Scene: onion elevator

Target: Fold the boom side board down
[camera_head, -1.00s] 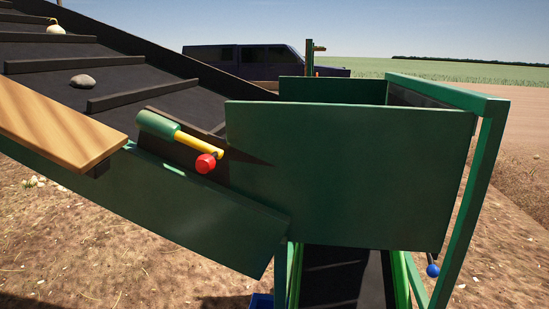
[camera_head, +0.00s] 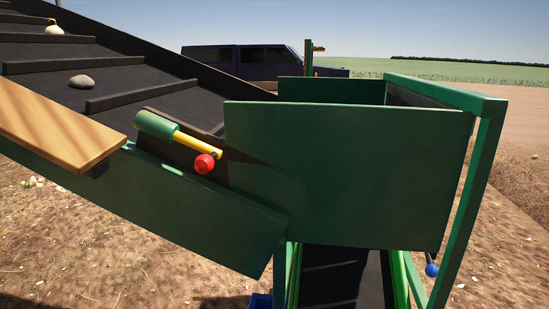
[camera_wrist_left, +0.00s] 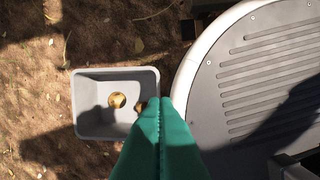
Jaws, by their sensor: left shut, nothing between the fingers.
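A large flat green board (camera_head: 345,175) stands upright at the end of the boom in the head view; I cannot tell for certain whether it is the boom side board. To its left is a green cylinder (camera_head: 156,125) with a yellow rod (camera_head: 198,145) and a red knob (camera_head: 204,163). A blue ball (camera_head: 432,270) hangs below the board's right corner. My left gripper (camera_wrist_left: 160,101) shows in the left wrist view, its green fingers shut and empty, away from the board. Neither gripper shows in the head view.
The dark sloping belt (camera_head: 140,75) carries a stone (camera_head: 82,81) and an onion (camera_head: 54,28). A wooden plank (camera_head: 55,125) lies along its near side. In the wrist view, a grey bin (camera_wrist_left: 91,122) with brownish round things stands beside a grey rounded platform (camera_wrist_left: 215,85).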

